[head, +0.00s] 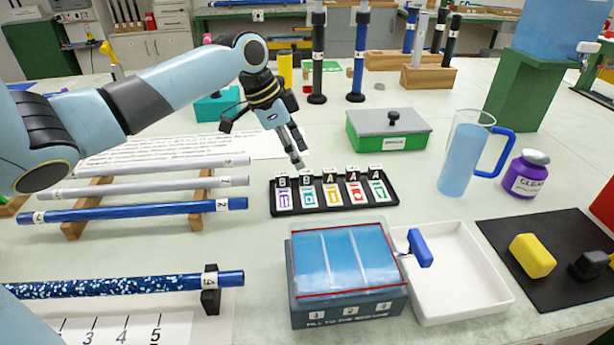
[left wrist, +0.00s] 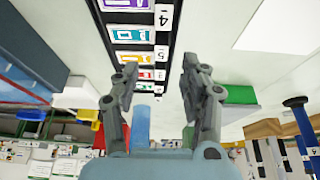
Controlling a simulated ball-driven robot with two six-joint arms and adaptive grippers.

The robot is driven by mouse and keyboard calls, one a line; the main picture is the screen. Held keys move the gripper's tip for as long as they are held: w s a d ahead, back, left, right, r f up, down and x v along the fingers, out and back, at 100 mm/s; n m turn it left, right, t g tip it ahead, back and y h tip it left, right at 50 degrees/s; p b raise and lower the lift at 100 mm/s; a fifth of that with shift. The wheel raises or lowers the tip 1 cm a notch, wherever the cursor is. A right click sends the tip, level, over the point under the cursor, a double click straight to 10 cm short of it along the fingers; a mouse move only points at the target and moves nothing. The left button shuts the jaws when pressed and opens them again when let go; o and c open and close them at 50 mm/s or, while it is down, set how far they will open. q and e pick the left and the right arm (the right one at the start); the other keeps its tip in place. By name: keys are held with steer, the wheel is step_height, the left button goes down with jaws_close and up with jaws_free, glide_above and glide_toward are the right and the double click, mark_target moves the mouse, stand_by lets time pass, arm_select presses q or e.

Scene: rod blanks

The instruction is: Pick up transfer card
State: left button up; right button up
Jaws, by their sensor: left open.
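I cannot tell which is the transfer card. My left gripper (head: 297,155) points down just above the rack's left part, apart from the cards. In the left wrist view its fingers (left wrist: 158,66) are spread and empty, with the rack beyond them. My right gripper is not in view.
A blue-topped box (head: 347,312) and a white tray (head: 455,285) stand in front of the rack. Rods (head: 140,212) lie on a wooden stand to the left. A green box (head: 385,135) stands behind, and a blue-handled jug (head: 465,160) stands right.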

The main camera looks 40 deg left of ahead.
mark_target(306, 172)
arm_select(q)
steer(key=x, duration=0.5)
steer(key=shift+w+f, duration=0.1)
steer(key=shift+f, duration=0.05)
jaws_close()
